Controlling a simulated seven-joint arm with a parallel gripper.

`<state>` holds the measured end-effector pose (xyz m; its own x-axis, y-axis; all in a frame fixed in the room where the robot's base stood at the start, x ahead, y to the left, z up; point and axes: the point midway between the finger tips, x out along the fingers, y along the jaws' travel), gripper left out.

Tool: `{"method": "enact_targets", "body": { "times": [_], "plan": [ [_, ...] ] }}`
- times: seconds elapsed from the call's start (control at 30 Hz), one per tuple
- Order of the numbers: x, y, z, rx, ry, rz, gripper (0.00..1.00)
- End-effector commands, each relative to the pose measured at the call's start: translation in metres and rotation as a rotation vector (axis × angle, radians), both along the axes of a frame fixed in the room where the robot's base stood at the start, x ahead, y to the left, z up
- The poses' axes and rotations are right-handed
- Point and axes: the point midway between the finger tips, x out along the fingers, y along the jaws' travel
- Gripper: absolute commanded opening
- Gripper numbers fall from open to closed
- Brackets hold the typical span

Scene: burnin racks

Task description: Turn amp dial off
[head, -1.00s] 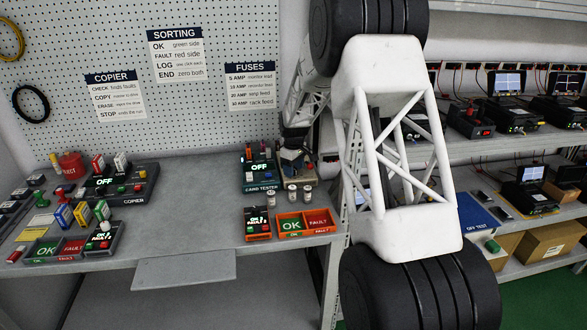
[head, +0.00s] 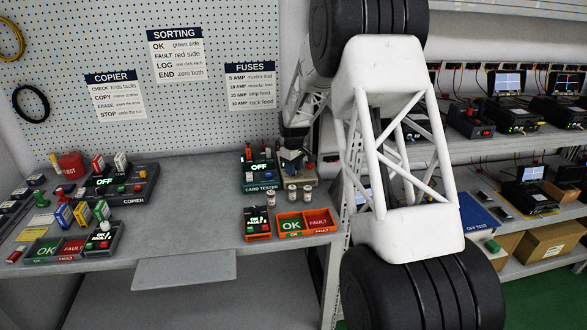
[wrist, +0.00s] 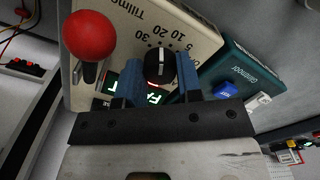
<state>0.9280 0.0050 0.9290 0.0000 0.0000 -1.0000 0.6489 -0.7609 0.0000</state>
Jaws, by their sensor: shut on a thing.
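The amp dial is a black knob (wrist: 159,62) with a white pointer line, on the face of a beige box (wrist: 205,45) marked 5, 10, 20, 30. My gripper (wrist: 160,84) is shut on the knob, with a blue finger on each side of it. A green-lit display (wrist: 152,98) on the box is partly covered by my gripper, so its full text cannot be read. In the head view my gripper (head: 293,157) reaches down to the box at the back of the bench, beside the card tester (head: 260,177); the knob is hidden there.
A red ball-topped lever (wrist: 91,36) stands left of the knob. A teal box (wrist: 243,72) with a blue button (wrist: 225,90) sits close on the right. Small cylinders (head: 292,193) and an orange OK/FAULT tray (head: 306,232) stand in front. The bench's middle (head: 200,205) is clear.

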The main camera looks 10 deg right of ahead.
Motion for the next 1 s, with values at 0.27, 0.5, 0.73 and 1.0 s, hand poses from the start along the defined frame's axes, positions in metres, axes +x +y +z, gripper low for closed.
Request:
{"method": "enact_targets", "body": {
  "times": [0.27, 0.5, 0.73, 1.0],
  "plan": [
    [0.0002, 0.0001, 0.0009, 0.0, -0.001, -0.179, 0.09],
    [0.0002, 0.0001, 0.001, 0.0, -0.001, -0.398, 0.09],
    [0.0002, 0.0001, 0.0003, 0.0, 0.0, -0.617, 0.09],
    [0.0005, 0.0002, 0.0008, 0.001, -0.001, -0.874, 0.09]
  ]
}}
